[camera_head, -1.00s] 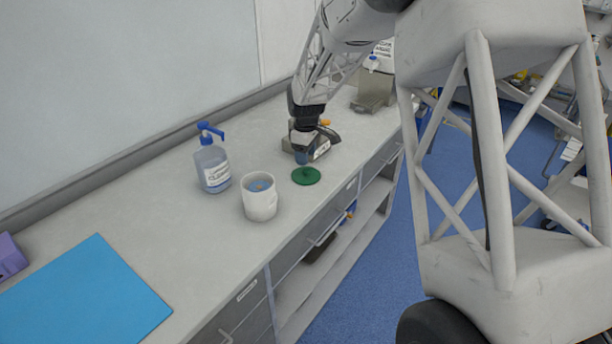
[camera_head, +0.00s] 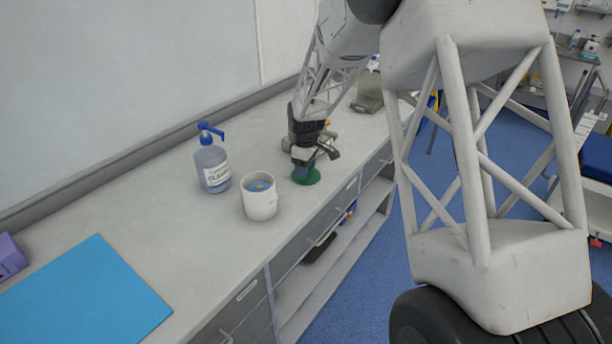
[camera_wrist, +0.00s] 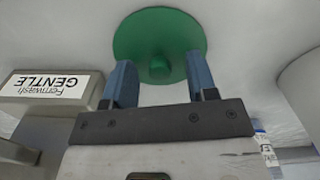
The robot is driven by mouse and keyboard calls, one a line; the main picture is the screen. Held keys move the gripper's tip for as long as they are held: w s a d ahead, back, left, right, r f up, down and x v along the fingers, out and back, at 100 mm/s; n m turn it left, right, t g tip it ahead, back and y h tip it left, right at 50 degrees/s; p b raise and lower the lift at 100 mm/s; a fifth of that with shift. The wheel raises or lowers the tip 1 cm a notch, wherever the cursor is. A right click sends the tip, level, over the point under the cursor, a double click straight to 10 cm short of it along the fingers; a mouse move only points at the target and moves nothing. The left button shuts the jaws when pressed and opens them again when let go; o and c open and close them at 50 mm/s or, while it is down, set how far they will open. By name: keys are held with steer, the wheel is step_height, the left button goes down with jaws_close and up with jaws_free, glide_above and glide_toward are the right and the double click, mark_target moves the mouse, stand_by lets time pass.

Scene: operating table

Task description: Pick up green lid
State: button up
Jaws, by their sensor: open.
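The green lid (camera_head: 306,178) lies flat on the counter, near its front edge. In the wrist view the round green lid (camera_wrist: 160,30) has a small knob in its middle. My gripper (camera_wrist: 159,75) is open, with its two blue fingers to either side of the knob in the picture and nothing held. In the head view my gripper (camera_head: 304,168) is just over the lid and hides part of it. I cannot tell whether the fingers touch the lid.
A white cup (camera_head: 260,200) with blue contents stands left of the lid. A pump bottle (camera_head: 212,168) stands behind the cup. A box labelled "GENTLE" (camera_wrist: 50,88) is close to my left finger in the wrist view. A blue sheet (camera_head: 85,298) lies at the counter's left.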

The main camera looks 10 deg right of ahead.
steer(key=shift+c, duration=0.4)
jaws_close()
steer(key=shift+r, duration=0.1)
steer(key=shift+r, duration=0.85)
steer(key=shift+s+r, duration=0.1)
steer(key=shift+r, duration=0.85)
steer(key=s+d+r, duration=0.1)
steer(key=s, duration=1.4)
steer(key=shift+s, duration=0.35)
steer(key=shift+r, duration=0.1)
steer(key=shift+d, duration=0.1)
